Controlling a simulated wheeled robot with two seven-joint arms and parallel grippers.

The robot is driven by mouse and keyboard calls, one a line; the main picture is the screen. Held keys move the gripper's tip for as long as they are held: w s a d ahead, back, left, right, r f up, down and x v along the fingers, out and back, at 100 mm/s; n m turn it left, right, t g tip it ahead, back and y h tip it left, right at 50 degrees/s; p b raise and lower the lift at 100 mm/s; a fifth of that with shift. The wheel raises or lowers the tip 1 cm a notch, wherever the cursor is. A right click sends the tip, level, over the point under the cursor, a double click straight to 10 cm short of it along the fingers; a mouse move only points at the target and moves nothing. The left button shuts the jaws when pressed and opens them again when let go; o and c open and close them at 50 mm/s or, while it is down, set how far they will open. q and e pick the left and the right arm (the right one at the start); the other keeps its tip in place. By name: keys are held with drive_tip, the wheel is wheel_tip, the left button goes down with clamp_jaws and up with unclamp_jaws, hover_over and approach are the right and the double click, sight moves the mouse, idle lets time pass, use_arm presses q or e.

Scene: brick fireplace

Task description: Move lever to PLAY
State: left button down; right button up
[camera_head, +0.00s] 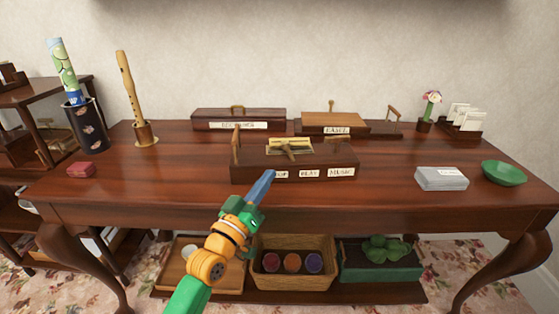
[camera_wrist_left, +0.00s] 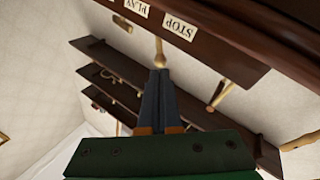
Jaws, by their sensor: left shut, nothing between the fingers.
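A dark wooden music box (camera_head: 340,160) stands at the front middle of the table, with white labels along its front. The PLAY label (camera_head: 309,174) and the MUSIC label show; the STOP label is partly covered by my left gripper (camera_head: 270,174). In the left wrist view the STOP label (camera_wrist_left: 181,27) and PLAY label (camera_wrist_left: 137,7) appear upside down. A small pale brass-coloured lever (camera_wrist_left: 160,52) sticks out beside the STOP label. My left gripper (camera_wrist_left: 158,73) is shut and empty, its blue fingertips right at the lever's end; contact is unclear. My right gripper is not in view.
The wooden table (camera_head: 190,180) has free room left and right of the box. Two more wooden boxes stand behind it. A grey card stack (camera_head: 441,179) and green bowl (camera_head: 504,172) lie right, a red block (camera_head: 81,170) left.

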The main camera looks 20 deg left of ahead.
sight(288, 151)
use_arm(q)
drive_tip(key=x, duration=0.6)
drive_tip(key=shift+w+d+r+b, duration=0.1)
drive_tip(key=shift+w+b, duration=0.3)
